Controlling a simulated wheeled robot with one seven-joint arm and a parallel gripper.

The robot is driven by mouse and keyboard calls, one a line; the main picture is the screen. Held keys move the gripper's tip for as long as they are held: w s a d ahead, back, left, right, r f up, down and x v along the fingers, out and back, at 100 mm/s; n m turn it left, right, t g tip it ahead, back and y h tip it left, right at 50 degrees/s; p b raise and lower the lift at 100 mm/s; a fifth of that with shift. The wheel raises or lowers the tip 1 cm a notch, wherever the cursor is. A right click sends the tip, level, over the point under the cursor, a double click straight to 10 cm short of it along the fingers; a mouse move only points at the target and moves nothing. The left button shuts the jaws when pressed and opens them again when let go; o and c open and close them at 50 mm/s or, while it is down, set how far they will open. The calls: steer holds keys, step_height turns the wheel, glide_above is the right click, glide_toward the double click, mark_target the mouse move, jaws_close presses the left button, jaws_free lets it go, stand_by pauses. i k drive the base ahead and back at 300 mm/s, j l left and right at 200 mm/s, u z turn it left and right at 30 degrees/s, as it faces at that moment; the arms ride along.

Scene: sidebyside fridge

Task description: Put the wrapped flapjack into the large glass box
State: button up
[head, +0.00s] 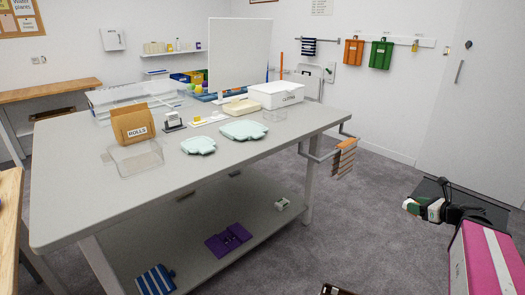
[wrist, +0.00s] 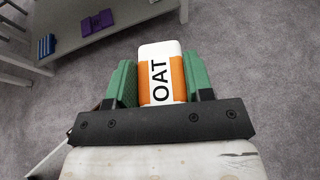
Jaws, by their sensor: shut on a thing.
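The wrapped flapjack (wrist: 161,55) is a white and orange packet marked OAT. My gripper (wrist: 160,82) is shut on it, with one green finger on each side. In the head view my gripper (head: 424,208) is at the right, over the floor and well apart from the table, and only a small white part of the packet shows. A large clear box (head: 118,101) stands at the table's back left. A smaller, shallow clear container (head: 137,159) lies nearer the front, beside the ROLLS box. Whether the large box is open on top is hard to tell.
The grey table (head: 225,172) also bears a brown ROLLS box (head: 133,124), pale green mats (head: 244,129), a white lidded box (head: 276,95) and an upright white panel (head: 237,57). A rail with an orange-brown rack (head: 345,157) juts from its right end. The table's front is clear.

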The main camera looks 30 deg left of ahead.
mark_target(140, 166)
steer(key=k+j, duration=1.1)
steer(key=k, duration=0.2)
